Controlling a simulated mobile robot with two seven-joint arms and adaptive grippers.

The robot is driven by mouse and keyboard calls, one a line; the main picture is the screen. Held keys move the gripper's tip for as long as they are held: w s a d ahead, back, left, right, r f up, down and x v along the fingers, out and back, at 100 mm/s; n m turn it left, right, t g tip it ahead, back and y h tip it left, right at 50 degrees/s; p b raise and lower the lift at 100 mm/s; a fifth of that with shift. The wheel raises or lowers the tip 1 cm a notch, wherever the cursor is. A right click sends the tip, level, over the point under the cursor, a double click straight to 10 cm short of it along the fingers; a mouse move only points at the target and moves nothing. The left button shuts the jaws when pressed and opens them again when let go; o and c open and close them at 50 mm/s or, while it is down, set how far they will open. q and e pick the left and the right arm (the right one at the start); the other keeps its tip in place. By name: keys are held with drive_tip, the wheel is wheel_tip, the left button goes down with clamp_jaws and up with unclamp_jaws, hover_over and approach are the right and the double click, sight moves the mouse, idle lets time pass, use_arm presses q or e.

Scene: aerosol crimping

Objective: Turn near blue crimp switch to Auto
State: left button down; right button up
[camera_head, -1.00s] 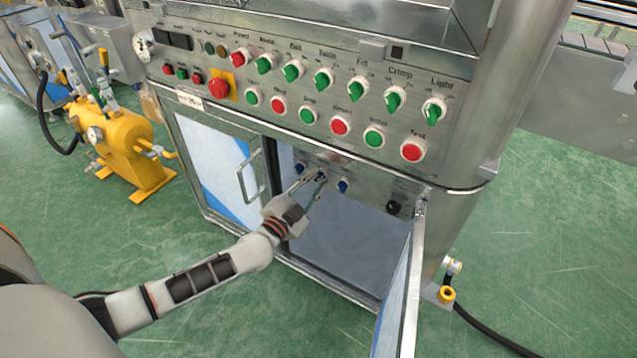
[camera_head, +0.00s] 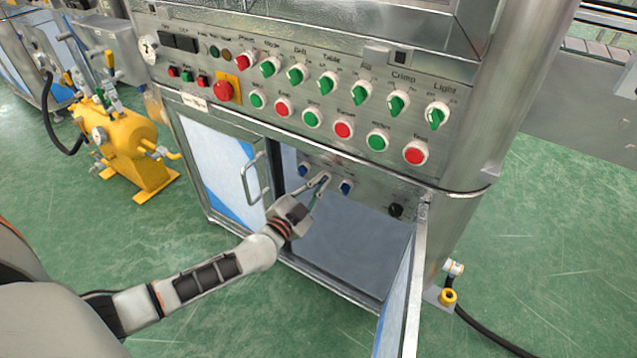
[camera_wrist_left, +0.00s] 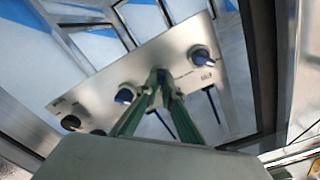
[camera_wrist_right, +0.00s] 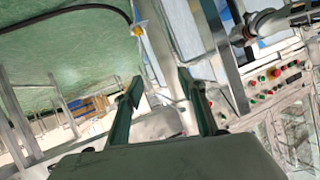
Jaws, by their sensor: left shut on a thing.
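The row of small switches sits on the panel inside the open cabinet. My left gripper (camera_head: 323,183) reaches in and is shut on the middle blue switch (camera_wrist_left: 161,75), which its fingertips mostly hide. A second blue switch (camera_head: 303,169) is to its left in the head view, and a third blue switch (camera_head: 346,187) is to its right. These two show on either side of the fingers in the left wrist view too, clear of them. The small labels are unreadable, so the switch settings cannot be told. My right gripper (camera_wrist_right: 160,105) is open and empty, away from the panel.
A black knob (camera_head: 396,210) is farther right on the inner panel. The open cabinet door (camera_head: 408,290) stands at the right and a closed door with a handle (camera_head: 225,170) at the left. Green and red controls (camera_head: 343,129) line the upper panel. A yellow tank (camera_head: 130,145) stands at left.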

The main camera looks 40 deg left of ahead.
use_arm(q)
drive_tip(key=n+p, duration=0.3)
drive_tip(key=n, duration=1.2)
drive_tip(key=shift+s+f+n, duration=0.1)
drive_tip(key=shift+f+n, duration=0.05)
drive_tip(key=shift+n, duration=0.75)
use_arm(e)
drive_tip(key=d, duration=0.1)
drive_tip(key=d+f+n, duration=0.1)
drive_tip(key=d+n, duration=0.1)
drive_tip(key=shift+s+d+f+g+h, duration=0.1)
drive_tip(key=shift+s+f+g+h, duration=0.1)
drive_tip(key=shift+s+g+h, duration=0.2)
drive_tip(key=shift+w+r, duration=0.3)
drive_tip(key=shift+w, duration=0.05)
use_arm(q)
drive_tip(key=c, duration=2.2)
unclamp_jaws()
use_arm(e)
drive_tip(key=shift+s+f, duration=0.1)
drive_tip(key=shift+f, duration=0.05)
